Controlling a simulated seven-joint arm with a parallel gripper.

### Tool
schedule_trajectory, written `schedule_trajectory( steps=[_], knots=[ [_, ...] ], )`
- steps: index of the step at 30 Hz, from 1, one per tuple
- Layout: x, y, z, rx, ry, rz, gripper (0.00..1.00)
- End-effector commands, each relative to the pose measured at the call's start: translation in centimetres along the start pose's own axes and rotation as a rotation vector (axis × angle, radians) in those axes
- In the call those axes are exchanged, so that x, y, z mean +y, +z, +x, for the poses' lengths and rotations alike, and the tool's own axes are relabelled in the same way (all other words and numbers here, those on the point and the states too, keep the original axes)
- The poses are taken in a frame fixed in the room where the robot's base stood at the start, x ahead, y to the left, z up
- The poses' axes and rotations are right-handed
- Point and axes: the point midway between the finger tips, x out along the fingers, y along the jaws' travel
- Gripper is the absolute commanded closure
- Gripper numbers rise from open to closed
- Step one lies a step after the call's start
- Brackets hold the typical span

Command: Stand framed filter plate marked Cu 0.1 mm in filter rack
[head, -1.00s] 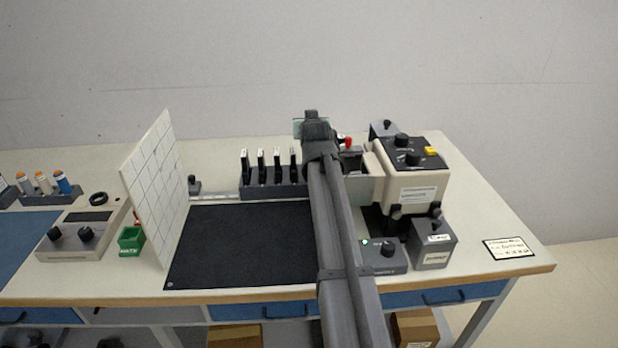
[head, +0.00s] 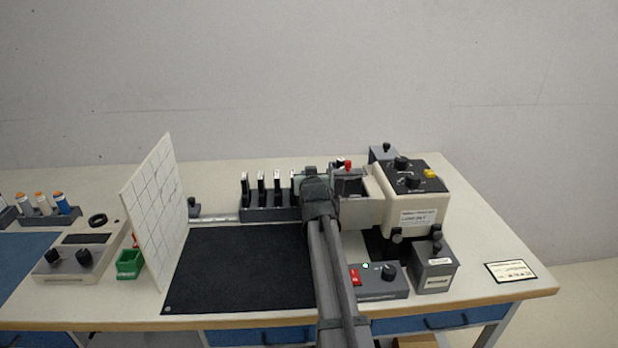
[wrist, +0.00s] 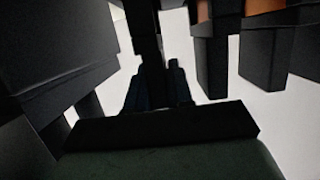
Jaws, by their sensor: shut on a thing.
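My gripper (head: 317,190) is at the right end of the filter rack (head: 268,214), low over the bench. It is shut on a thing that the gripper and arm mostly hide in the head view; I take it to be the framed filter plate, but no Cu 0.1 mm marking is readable. Several dark framed plates with pale top edges (head: 262,185) stand upright in the rack, to the left of my gripper. The wrist view is dark; dark upright shapes with copper-coloured patches (wrist: 265,6) show at its upper right. Whether the held thing touches the rack cannot be told.
A cream device (head: 408,195) with black knobs stands close on the right. A small red-switch box (head: 378,283) is in front of it. A black mat (head: 235,265) lies clear in front of the rack. A white gridded panel (head: 152,210) stands at the mat's left.

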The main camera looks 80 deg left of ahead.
Motion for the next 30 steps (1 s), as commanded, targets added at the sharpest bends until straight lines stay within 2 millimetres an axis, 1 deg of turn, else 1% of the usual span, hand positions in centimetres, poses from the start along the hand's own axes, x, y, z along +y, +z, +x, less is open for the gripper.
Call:
schedule_trajectory(
  steps=[7, 8, 15, 16, 26, 30],
  knots=[
    [0.0, 0.2, 0.1, 0.0, 0.0, 0.0, 1.0],
    [0.0, 0.3, 0.1, -0.001, 0.0, 0.0, 0.78],
    [0.0, 0.2, 0.1, -0.001, 0.0, 0.0, 0.55],
    [0.0, 0.2, 0.1, -0.001, 0.0, 0.0, 0.53],
    [0.0, 0.0, 0.0, -0.001, 0.0, 0.0, 0.53],
    [0.0, 0.1, -0.9, -0.001, 0.0, 0.0, 0.53]
  ],
)
